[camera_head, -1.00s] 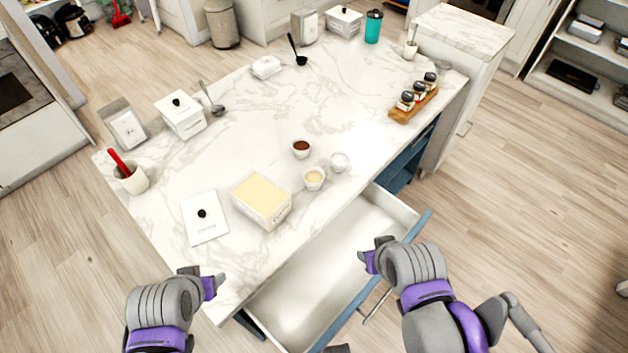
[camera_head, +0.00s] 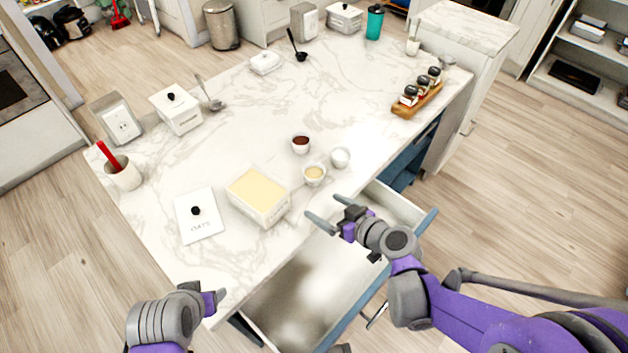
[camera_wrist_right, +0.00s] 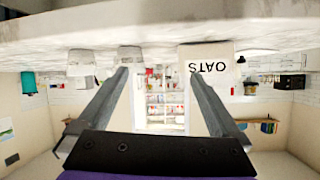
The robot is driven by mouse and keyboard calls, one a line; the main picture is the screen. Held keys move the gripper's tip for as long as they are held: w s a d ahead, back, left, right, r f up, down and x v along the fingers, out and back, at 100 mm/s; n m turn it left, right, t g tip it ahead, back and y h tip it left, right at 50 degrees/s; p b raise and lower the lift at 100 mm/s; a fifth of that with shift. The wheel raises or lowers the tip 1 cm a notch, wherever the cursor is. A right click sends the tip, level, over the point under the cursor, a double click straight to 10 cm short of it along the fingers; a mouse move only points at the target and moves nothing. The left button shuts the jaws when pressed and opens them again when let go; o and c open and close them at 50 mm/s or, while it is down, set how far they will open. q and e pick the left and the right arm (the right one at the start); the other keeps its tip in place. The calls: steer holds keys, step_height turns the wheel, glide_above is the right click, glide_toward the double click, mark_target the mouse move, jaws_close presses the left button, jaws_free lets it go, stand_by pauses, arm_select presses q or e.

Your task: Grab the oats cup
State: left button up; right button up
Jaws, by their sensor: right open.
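A small white cup with pale, oat-coloured contents, the oats cup (camera_head: 314,175), stands on the marble counter just right of the open oats box (camera_head: 262,207). Its label OATS shows upside down on the box in the right wrist view (camera_wrist_right: 207,63). My right gripper (camera_head: 322,208) is open and empty near the counter's front edge, on the near side of the cup and apart from it. In the wrist view, two small cups stand left of the box; their contents are hidden. My left gripper (camera_head: 214,298) is at the counter's near left corner; its jaw opening is unclear.
A brown-filled cup (camera_head: 301,145) and a white cup (camera_head: 340,158) stand close to the oats cup. The OATS lid (camera_head: 199,216) lies left of the box. An open drawer (camera_head: 300,290) juts out below my right arm. The counter's middle behind the cups is clear.

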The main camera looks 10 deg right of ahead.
mark_target(320, 183)
steer(key=w+d+f+t, duration=0.1)
steer(key=w+d+f+t+b, duration=0.1)
steer(key=w+t, duration=0.1)
steer(key=shift+w+d+f, duration=0.1)
steer(key=shift+w+d, duration=0.1)
steer(key=shift+d, duration=0.15)
steer(key=shift+w, duration=0.2)
steer(key=x, duration=0.4)
steer(key=shift+w+a, duration=0.2)
steer(key=shift+w, duration=0.15)
steer(key=x, duration=0.5)
steer(key=shift+w+d+f, duration=0.25)
steer(key=shift+w, duration=0.2)
steer(key=shift+c, duration=0.3)
steer(key=c, duration=1.4)
